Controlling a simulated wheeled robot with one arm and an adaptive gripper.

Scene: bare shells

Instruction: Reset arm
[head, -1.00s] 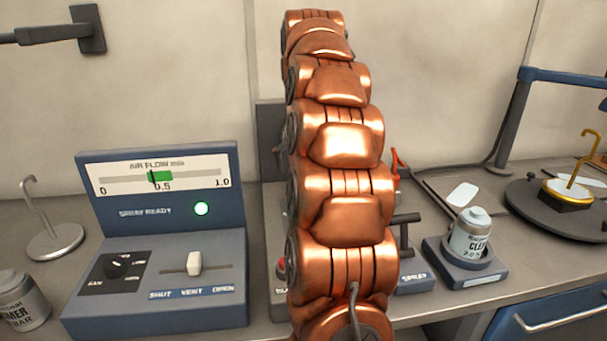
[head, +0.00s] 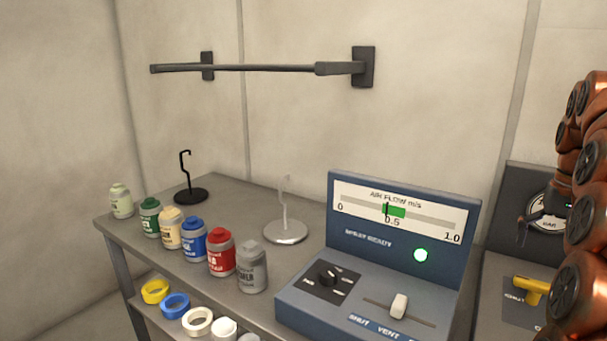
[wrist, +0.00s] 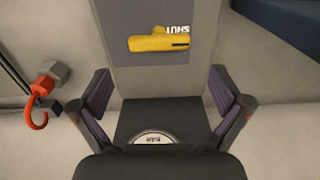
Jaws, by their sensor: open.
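My copper-coloured arm (head: 585,225) stands along the right edge of the head view, bent in several segments and partly cut off. My gripper (wrist: 160,88) shows in the wrist view with its two dark fingers spread wide and nothing between them. Beyond the fingers is a grey panel with a yellow handle (wrist: 160,43) by a SHUT label. In the head view the yellow handle (head: 530,288) is at the lower right, and a dark finger shows just above it, in front of the round gauge (head: 553,212).
A blue air flow console (head: 315,305) with a lit green lamp stands on the bench. Several paint jars (head: 221,255), a black hook stand (head: 190,194) and a silver one (head: 286,232) are left of it. A wall rail (head: 270,68) hangs above. Red hook (wrist: 40,98) at left in the wrist view.

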